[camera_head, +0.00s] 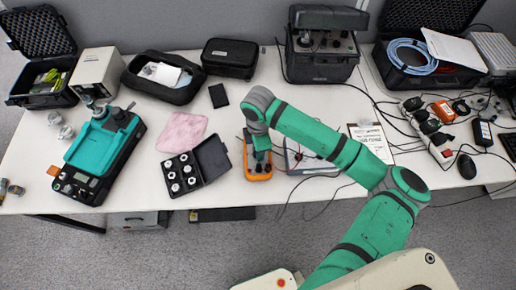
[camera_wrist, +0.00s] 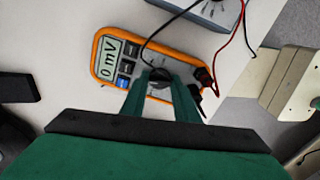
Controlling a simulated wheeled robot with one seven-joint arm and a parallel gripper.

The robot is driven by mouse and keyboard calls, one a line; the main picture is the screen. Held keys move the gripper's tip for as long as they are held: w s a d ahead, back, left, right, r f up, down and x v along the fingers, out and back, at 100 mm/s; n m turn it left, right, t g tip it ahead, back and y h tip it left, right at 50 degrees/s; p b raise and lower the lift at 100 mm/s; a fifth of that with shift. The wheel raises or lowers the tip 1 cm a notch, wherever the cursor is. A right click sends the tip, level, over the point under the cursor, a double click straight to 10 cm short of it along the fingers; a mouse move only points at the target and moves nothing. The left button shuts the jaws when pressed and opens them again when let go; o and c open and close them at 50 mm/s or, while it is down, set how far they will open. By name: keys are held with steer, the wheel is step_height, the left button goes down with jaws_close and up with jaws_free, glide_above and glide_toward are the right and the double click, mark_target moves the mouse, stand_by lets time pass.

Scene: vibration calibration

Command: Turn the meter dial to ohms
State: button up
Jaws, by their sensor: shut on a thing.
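The orange multimeter (camera_head: 258,176) lies on the white table below the end of my arm in the head view. Red and black leads plug into the meter's right end. In the head view my gripper (camera_head: 261,155) is over the meter, its fingertips hard to make out.
A grey box (camera_wrist: 215,12) with leads stands beside the meter. An open black case (camera_head: 211,158) with several small cylinders and a pink cloth (camera_head: 182,132) lie to the left. A clipboard (camera_head: 371,143) lies to the right. Loose cables cross the table near the meter.

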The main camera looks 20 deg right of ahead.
steer(key=shift+m, duration=1.1)
steer(key=o, duration=1.1)
steer(key=shift+c, duration=0.2)
steer(key=shift+r, duration=0.1)
step_height(320, 180, up, 11)
steer(key=shift+f, duration=0.2)
steer(key=shift+a, duration=0.15)
